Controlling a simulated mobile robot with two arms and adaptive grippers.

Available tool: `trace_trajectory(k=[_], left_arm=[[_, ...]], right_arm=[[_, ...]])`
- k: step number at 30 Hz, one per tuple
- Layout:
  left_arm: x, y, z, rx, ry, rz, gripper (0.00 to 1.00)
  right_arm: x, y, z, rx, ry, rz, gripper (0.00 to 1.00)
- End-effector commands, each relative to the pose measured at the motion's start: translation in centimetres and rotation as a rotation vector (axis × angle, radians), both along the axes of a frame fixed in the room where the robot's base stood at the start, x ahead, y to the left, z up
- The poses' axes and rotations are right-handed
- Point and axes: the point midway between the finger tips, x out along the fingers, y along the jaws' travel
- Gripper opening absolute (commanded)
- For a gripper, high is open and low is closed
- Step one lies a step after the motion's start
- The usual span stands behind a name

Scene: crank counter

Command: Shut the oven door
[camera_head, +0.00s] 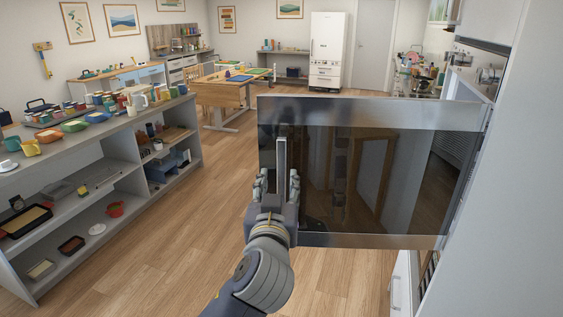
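The oven door (390,170) stands open across the middle and right of the head view. It is a dark glass panel with silver bands along its top and bottom, and its right end meets the oven's side. A slim upright grey bar, apparently its handle (282,160), shows near the door's free left edge. My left gripper (279,182) is right at this bar, with finger parts on both sides of its lower end. I cannot tell whether the fingers press on it. My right gripper is out of view.
A grey shelf unit (105,168) with several dishes and cups stands on the left. A wooden table (226,93) and a white fridge (327,50) are farther back. The wooden floor (190,230) between shelf and door is clear. A white panel borders the right.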

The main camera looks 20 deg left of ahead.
Motion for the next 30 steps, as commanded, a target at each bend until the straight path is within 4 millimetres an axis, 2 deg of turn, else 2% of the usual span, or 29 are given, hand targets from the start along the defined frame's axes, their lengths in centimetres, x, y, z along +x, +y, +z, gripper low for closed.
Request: trace_trajectory(k=[21, 30], left_arm=[[7.2, 1.7, 0.1, 0.003, 0.002, 0.001, 0.40], [9.4, 2.2, 0.1, 0.003, 0.002, 0.000, 0.40]], right_arm=[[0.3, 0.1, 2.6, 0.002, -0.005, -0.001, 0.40], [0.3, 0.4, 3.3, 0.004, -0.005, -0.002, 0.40]])
